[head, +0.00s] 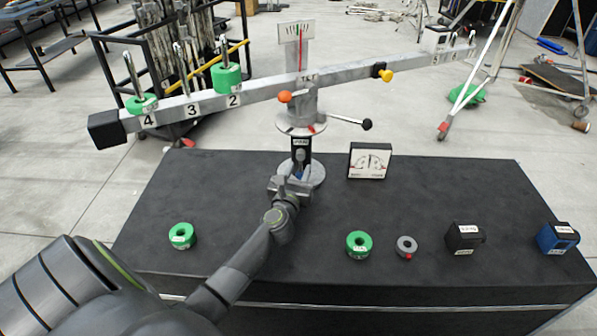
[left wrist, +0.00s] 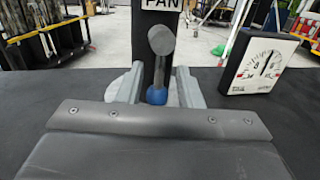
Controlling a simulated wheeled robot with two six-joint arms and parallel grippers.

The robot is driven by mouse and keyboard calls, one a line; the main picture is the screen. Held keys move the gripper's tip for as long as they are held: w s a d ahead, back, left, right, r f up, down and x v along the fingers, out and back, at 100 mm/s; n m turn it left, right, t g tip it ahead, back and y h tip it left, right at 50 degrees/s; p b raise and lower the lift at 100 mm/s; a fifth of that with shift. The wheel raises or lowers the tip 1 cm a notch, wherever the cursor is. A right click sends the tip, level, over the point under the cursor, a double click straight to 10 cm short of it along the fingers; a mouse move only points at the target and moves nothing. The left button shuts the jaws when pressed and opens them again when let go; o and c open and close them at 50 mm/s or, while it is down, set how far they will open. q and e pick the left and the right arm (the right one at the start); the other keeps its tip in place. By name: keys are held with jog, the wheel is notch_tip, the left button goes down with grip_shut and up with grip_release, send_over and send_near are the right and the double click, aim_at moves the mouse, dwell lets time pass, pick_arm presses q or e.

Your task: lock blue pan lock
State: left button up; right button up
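The pan lock is a small grey lever with a blue knob (left wrist: 157,95) on the black post labelled PAN (head: 300,143). In the left wrist view, its grey rounded end (left wrist: 161,40) stands above the blue knob. My left gripper (head: 291,181) reaches in at the foot of the post. In the left wrist view, its two fingers (left wrist: 157,88) are spread, one on each side of the lever, with gaps visible. I cannot tell how deep the knob sits between the fingertips. My right gripper is in neither view.
A long numbered beam (head: 270,88) carrying green weights (head: 227,78) tilts above the post. A lever with a black ball (head: 367,124) sticks out right. A dial box (head: 369,161) stands right of the post. Green rings (head: 359,244), a grey ring (head: 406,247) and boxes lie along the black table (head: 230,200).

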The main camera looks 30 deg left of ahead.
pick_arm(q)
jog(key=shift+w+a, duration=0.1)
jog(key=shift+w, duration=0.2)
grip_shut()
